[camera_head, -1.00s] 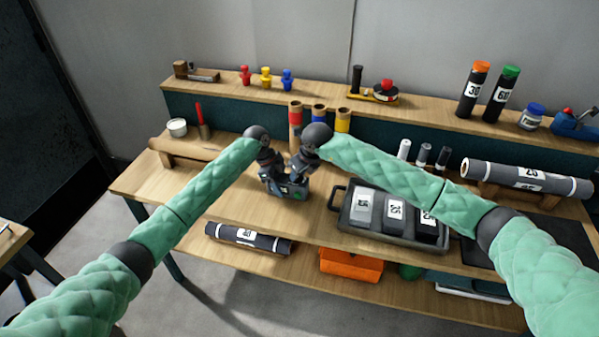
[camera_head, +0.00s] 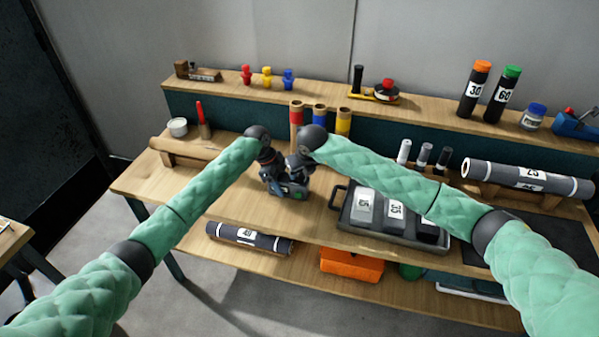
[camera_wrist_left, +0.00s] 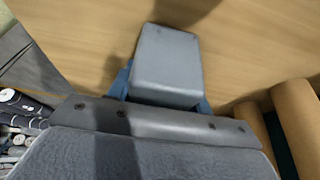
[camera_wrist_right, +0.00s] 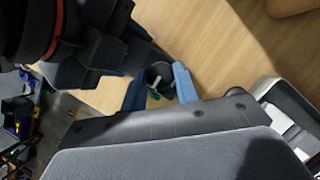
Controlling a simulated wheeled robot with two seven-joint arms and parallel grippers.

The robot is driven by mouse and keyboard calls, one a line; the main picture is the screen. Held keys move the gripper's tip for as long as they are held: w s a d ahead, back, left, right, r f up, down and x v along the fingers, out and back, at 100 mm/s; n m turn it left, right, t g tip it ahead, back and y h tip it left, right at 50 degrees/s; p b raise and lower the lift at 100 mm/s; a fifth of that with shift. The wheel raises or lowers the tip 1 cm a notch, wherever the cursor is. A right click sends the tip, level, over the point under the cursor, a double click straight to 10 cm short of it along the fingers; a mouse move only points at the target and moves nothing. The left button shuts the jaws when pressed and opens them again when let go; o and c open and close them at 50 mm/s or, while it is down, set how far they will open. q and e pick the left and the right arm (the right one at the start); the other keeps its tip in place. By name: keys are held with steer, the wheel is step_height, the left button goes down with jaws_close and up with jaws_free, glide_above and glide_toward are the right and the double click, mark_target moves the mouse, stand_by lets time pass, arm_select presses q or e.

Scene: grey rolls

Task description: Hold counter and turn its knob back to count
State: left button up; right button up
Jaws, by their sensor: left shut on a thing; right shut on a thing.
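The counter (camera_head: 291,190) is a small blue-grey box with a green mark, at the middle of the bench in the head view. My left gripper (camera_head: 275,180) is shut on it; in the left wrist view its grey body (camera_wrist_left: 167,68) sits between the blue fingers. My right gripper (camera_head: 299,177) is at the counter's right part. In the right wrist view its blue fingers (camera_wrist_right: 160,88) are shut on the dark round knob (camera_wrist_right: 158,76), which has a green strip. The grippers are close together and partly hide the counter.
A grey tray (camera_head: 346,226) with numbered blocks stands just right of the counter. Cardboard tubes with coloured bands (camera_head: 319,118) stand behind it. A white cup (camera_head: 178,127) is at the back left. Bare bench top (camera_head: 225,205) lies to the left.

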steer(key=o, duration=1)
steer(key=v, duration=1.2)
steer(key=shift+w, duration=0.1)
arm_select(q)
steer(key=o, duration=1.2)
